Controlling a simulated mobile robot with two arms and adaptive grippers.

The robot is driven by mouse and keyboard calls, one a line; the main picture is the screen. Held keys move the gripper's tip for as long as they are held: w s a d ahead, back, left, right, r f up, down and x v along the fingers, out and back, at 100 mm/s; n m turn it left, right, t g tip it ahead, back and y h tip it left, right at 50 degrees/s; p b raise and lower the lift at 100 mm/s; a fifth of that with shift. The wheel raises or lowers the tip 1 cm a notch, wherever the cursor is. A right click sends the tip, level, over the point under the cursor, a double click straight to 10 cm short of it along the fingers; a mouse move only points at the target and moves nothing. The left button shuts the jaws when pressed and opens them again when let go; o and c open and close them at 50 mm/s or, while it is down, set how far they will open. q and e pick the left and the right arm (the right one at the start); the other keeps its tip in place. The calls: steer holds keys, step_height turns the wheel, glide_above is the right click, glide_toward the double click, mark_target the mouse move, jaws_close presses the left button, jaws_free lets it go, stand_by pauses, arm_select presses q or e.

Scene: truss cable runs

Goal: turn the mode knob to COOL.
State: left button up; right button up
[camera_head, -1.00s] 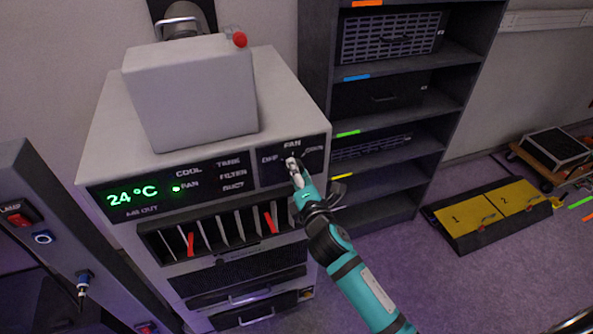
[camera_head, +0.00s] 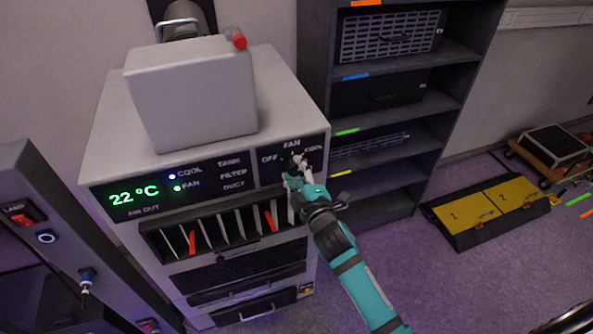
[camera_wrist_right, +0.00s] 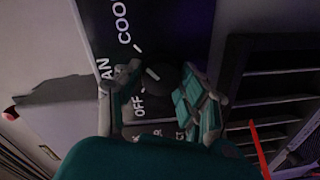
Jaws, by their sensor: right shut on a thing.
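The mode knob (camera_wrist_right: 154,76) is a dark round knob on the black panel (camera_head: 268,175) with the labels OFF, FAN and COOL. My right gripper (camera_head: 299,166) is shut on it; in the right wrist view its fingers (camera_wrist_right: 165,82) stand on either side of the knob. The fingers hide most of the knob in the head view, and I cannot clearly read its pointer. The display (camera_head: 134,197) reads 22 °C. The COOL lamp (camera_head: 172,177) is lit bluish white, and the FAN lamp (camera_head: 177,188) is lit green. My left gripper is out of view.
A grey box (camera_head: 192,95) sits on top of the unit, with a red-ended part at its corner. A vent with slats (camera_head: 215,229) lies below the panel. A dark shelf rack (camera_head: 385,135) stands to the right.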

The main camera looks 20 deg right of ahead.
stand_by(0.4)
steer(key=shift+f, duration=0.1)
steer(key=o, duration=1.2)
steer(key=shift+c, duration=0.2)
steer(key=s, duration=1.2)
steer(key=shift+d+r, duration=0.35)
steer(key=shift+r, duration=0.1)
